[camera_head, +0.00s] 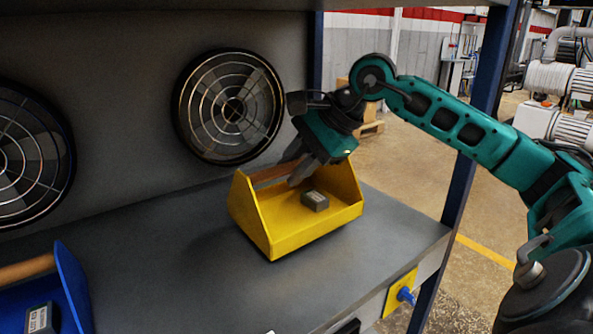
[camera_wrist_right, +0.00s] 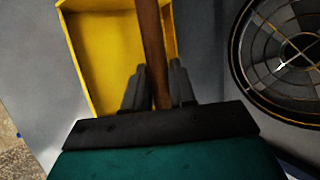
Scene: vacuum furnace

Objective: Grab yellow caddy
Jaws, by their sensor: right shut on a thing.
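The yellow caddy (camera_head: 286,235) stands on the grey bench, near its right end, in the head view. It has a brown wooden handle (camera_head: 272,173) across its top and a small dark grey box (camera_head: 315,201) inside. My right gripper (camera_head: 299,172) reaches down over the caddy and is shut on the handle. In the right wrist view, the fingers (camera_wrist_right: 160,90) sit on either side of the handle (camera_wrist_right: 152,50), with the yellow tray (camera_wrist_right: 105,45) beneath. My left gripper does not show.
A blue caddy (camera_head: 72,290) with a wooden handle and a dark box stands at the lower left of the grey bench (camera_head: 190,270). Round fans (camera_head: 230,106) are set in the back wall. A dark blue post (camera_head: 462,180) rises at the bench's right end.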

